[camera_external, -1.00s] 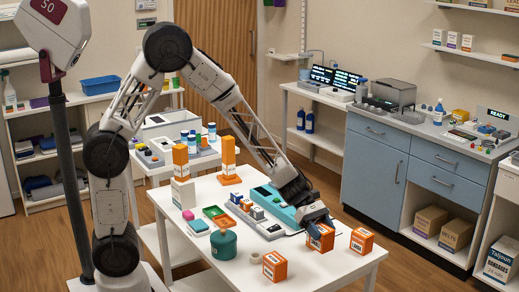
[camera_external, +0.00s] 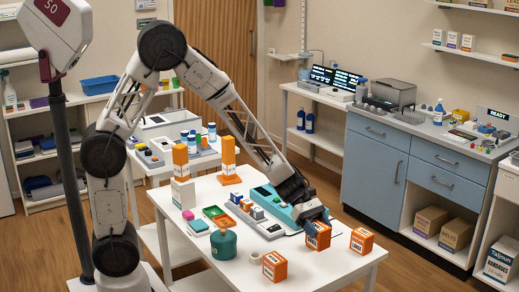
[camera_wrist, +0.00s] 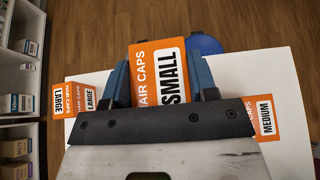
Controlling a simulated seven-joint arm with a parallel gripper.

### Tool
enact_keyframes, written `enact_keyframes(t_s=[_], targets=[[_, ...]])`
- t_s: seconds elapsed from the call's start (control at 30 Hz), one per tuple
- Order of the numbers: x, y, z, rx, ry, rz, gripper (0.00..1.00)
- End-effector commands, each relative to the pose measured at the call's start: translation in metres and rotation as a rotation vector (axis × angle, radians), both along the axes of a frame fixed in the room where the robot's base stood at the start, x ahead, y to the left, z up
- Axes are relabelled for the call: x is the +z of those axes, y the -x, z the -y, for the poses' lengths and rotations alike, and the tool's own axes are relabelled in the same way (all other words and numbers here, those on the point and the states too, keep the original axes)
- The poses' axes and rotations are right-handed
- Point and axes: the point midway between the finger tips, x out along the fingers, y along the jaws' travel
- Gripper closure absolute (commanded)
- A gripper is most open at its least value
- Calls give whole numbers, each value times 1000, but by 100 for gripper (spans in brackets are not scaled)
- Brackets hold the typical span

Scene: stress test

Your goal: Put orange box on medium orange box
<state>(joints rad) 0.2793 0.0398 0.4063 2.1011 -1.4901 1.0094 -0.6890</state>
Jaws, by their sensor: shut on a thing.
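My gripper (camera_external: 315,217) is shut on an orange-and-white box (camera_external: 318,237) near the table's right end. In the wrist view, this box (camera_wrist: 160,72) reads "HAIR CAPS SMALL" and sits between the two blue fingers (camera_wrist: 160,82). Whether its base touches the table is unclear. The medium orange box (camera_wrist: 259,117), marked "MEDIUM", is at the right of the wrist view, partly hidden by my gripper. It appears to be the box (camera_external: 274,266) at the table's front edge in the external view. A box marked "LARGE" (camera_wrist: 80,100) is at the left; it appears as the right-hand box (camera_external: 361,241) outside.
A white roll (camera_external: 256,257) and a green canister (camera_external: 223,244) stand left of the medium box. A teal tray (camera_external: 283,210) and a grey device (camera_external: 262,222) lie behind my gripper. Bare tabletop (camera_external: 325,268) lies between the front boxes.

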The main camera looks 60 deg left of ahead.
Motion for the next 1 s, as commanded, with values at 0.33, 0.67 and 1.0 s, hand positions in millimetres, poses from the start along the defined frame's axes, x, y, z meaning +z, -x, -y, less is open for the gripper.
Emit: enact_keyframes(t_s=[0.33,0.67,1.0], targets=[[15,43,-31,1,0,3,70],[26,101,-65,2,1,3,70],[34,161,-95,2,1,9,70]])
